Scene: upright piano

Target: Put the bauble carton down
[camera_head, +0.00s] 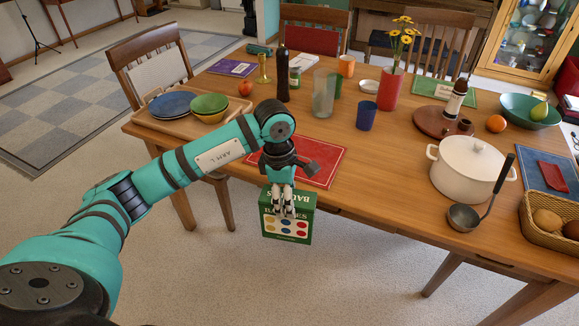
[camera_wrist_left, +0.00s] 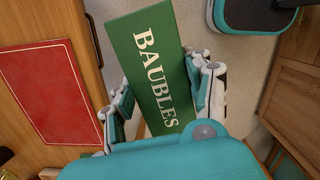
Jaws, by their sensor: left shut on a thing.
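The bauble carton (camera_head: 287,224) is a green box with a window face of coloured baubles, upright in the head view. Its green top with the word BAUBLES also shows in the left wrist view (camera_wrist_left: 152,62). My left gripper (camera_head: 283,213) is shut on the carton, with a finger on either side of it in the left wrist view (camera_wrist_left: 162,95). The carton hangs in front of the table's near edge, over the floor. The wooden table (camera_head: 375,163) is beyond it. My right gripper is in neither view.
A red placemat (camera_head: 318,160) lies bare near the table's front edge. A tray with bowls (camera_head: 209,105) is at the left. A white pot (camera_head: 470,167), a ladle (camera_head: 464,217) and a bread basket (camera_head: 541,235) stand at the right. Bare tabletop lies between mat and pot.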

